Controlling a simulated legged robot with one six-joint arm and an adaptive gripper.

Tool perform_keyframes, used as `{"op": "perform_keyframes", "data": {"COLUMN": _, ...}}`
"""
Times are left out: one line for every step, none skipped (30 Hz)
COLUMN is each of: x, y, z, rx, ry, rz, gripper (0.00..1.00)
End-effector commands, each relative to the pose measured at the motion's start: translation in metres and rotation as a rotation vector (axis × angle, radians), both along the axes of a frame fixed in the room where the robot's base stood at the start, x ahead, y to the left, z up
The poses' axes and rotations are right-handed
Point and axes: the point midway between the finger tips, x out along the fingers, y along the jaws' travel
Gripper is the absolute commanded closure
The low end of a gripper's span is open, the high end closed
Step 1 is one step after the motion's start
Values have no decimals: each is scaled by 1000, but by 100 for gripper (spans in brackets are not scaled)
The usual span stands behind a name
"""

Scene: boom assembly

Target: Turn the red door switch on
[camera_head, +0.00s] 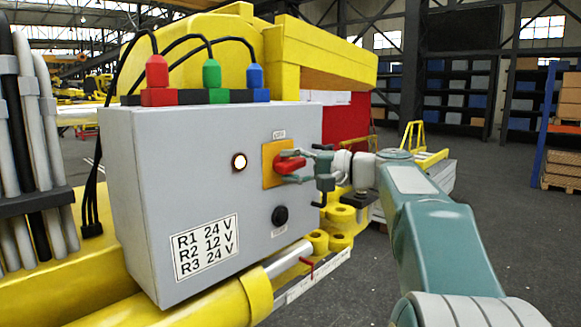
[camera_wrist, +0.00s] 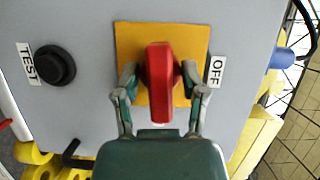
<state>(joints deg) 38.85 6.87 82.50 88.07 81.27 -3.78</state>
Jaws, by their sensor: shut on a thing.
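The red door switch (camera_head: 291,164) sits on a yellow-orange plate (camera_head: 268,176) on the grey control box (camera_head: 180,180). Its handle lies roughly sideways across the plate, not pointing at the OFF label (camera_wrist: 216,72). In the wrist view, the red switch (camera_wrist: 158,75) is upright in the picture. My gripper (camera_head: 292,167) has a finger on each side of the handle and is shut on it; it also shows in the wrist view (camera_wrist: 160,85).
A black TEST button (camera_head: 280,215) and a lit round lamp (camera_head: 239,161) are on the same face. Red (camera_head: 157,72), green (camera_head: 212,73) and blue (camera_head: 255,77) plugs with black cables stand on top. Yellow machine parts (camera_head: 318,242) lie close below; open floor is to the right.

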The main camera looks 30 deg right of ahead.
Motion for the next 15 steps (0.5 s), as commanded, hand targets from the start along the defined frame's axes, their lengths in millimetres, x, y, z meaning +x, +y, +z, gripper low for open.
{"op": "perform_keyframes", "data": {"x": 1, "y": -1, "z": -6, "rx": 21, "ry": 21, "rz": 2, "gripper": 94}}
{"op": "perform_keyframes", "data": {"x": 1, "y": -1, "z": -6, "rx": 31, "ry": 24, "rz": 2, "gripper": 94}}
{"op": "perform_keyframes", "data": {"x": 1, "y": -1, "z": -6, "rx": 45, "ry": 28, "rz": 2, "gripper": 94}}
{"op": "perform_keyframes", "data": {"x": 1, "y": -1, "z": -6, "rx": 54, "ry": 32, "rz": 1, "gripper": 94}}
{"op": "perform_keyframes", "data": {"x": 1, "y": -1, "z": -6, "rx": 62, "ry": 36, "rz": 1, "gripper": 94}}
{"op": "perform_keyframes", "data": {"x": 1, "y": -1, "z": -6, "rx": 70, "ry": 39, "rz": 1, "gripper": 94}}
{"op": "perform_keyframes", "data": {"x": 1, "y": -1, "z": -6, "rx": 76, "ry": 41, "rz": 1, "gripper": 94}}
{"op": "perform_keyframes", "data": {"x": 1, "y": -1, "z": -6, "rx": 81, "ry": 43, "rz": 1, "gripper": 94}}
{"op": "perform_keyframes", "data": {"x": 1, "y": -1, "z": -6, "rx": 86, "ry": 45, "rz": 1, "gripper": 94}}
{"op": "perform_keyframes", "data": {"x": 1, "y": -1, "z": -6, "rx": 90, "ry": 46, "rz": 1, "gripper": 94}}
{"op": "perform_keyframes", "data": {"x": 1, "y": -1, "z": -6, "rx": 93, "ry": 47, "rz": 1, "gripper": 94}}
{"op": "perform_keyframes", "data": {"x": 1, "y": -1, "z": -6, "rx": 96, "ry": 48, "rz": 1, "gripper": 94}}
{"op": "perform_keyframes", "data": {"x": 1, "y": -1, "z": -6, "rx": 98, "ry": 49, "rz": 1, "gripper": 94}}
{"op": "perform_keyframes", "data": {"x": 1, "y": -1, "z": -6, "rx": 98, "ry": 50, "rz": 1, "gripper": 94}}
{"op": "perform_keyframes", "data": {"x": 1, "y": -1, "z": -6, "rx": 98, "ry": 50, "rz": 1, "gripper": 94}}
